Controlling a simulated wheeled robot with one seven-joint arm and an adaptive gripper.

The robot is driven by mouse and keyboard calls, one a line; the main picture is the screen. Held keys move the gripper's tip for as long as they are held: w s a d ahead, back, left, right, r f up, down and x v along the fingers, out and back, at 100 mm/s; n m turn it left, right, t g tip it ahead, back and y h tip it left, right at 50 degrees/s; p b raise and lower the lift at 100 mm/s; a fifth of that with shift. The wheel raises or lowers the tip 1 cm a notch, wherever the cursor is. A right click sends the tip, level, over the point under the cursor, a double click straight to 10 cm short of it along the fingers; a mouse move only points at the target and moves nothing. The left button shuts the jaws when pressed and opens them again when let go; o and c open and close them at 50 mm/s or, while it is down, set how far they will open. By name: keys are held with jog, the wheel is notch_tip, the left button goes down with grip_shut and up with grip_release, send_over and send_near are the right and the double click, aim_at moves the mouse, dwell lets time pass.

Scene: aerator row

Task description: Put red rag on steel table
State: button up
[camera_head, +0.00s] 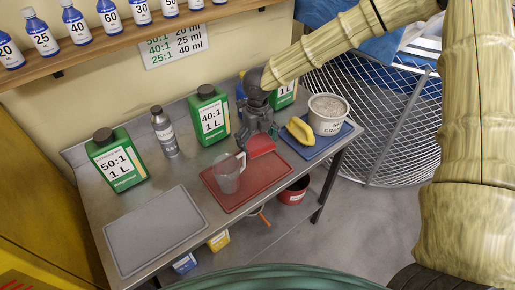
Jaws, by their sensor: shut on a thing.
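My gripper (257,133) points down over the right half of the steel table (185,176). It is shut on the red rag (261,147), a small flat red piece below the fingers. The rag shows at the far edge of a red mat (258,185), just behind and right of a clear measuring jug (228,178). I cannot tell whether the rag touches the mat or hangs a little above it. The fingers hide part of the rag.
A grey mat (155,230) lies empty at the left. Green bottles (116,160) and a grey bottle (164,135) stand along the back. A blue mat (308,149) at the right holds a yellow cloth (300,130) and a white tub (327,116).

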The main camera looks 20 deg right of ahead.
aim_at(258, 150)
jog(key=shift+f+p, duration=0.55)
jog(key=shift+f, duration=1.9)
jog(key=shift+f, duration=0.2)
jog(key=o, duration=0.6)
jog(key=shift+r, duration=0.1)
notch_tip(258, 150, up, 12)
jog(key=b, duration=0.3)
jog(key=shift+r, duration=0.1)
